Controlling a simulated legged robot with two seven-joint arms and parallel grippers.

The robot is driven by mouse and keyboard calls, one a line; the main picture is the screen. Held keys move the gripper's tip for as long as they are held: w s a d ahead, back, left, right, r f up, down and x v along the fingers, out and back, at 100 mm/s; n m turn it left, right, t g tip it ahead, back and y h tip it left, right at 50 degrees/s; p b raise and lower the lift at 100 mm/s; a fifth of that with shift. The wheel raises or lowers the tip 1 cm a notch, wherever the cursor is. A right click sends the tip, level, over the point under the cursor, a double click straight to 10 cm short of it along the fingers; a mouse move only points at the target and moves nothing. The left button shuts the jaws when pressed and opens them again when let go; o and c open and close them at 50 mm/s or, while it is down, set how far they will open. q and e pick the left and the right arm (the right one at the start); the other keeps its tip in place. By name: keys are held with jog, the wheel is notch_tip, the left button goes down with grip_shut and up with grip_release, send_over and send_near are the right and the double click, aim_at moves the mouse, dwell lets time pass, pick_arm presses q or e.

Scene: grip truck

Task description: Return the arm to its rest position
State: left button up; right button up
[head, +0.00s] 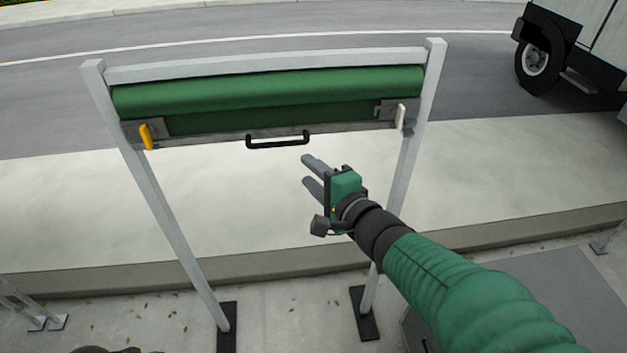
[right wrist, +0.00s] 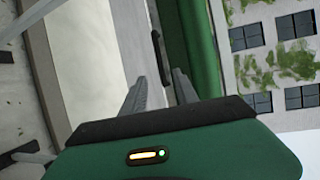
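My right arm reaches in from the lower right in the head view. Its gripper (head: 311,174) is open and empty, with two grey fingers apart, just below and in front of the black handle (head: 278,140) of the green roll-up shutter (head: 270,92). In the right wrist view the gripper's fingers (right wrist: 160,92) are spread with a gap between them, and the black handle (right wrist: 156,48) shows beyond, apart from them. My left gripper does not show in the head view.
A grey post frame (head: 160,200) holds the shutter, with a yellow latch (head: 146,136) at left and a white latch (head: 400,116) at right. The frame's right post stands close to my right forearm. A truck (head: 570,50) is at the upper right. Pavement is open at left.

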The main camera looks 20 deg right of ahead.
jog(key=shift+s+d, duration=0.15)
dwell(0.3)
notch_tip(320, 180, down, 13)
jog(key=s+d+n+g+h, duration=0.2)
jog(key=s+n+g+h, duration=0.1)
jog(key=n+g, duration=0.3)
jog(key=s+a+f+n+g+y, duration=0.1)
jog(key=s+a+f+n+g, duration=0.2)
jog(key=s+f+n+g, duration=0.4)
jog(key=s+f+n, duration=0.4)
jog(key=s+f, duration=0.1)
jog(key=shift+s+a+f+b, duration=0.3)
jog(key=shift+a+f+b, duration=0.05)
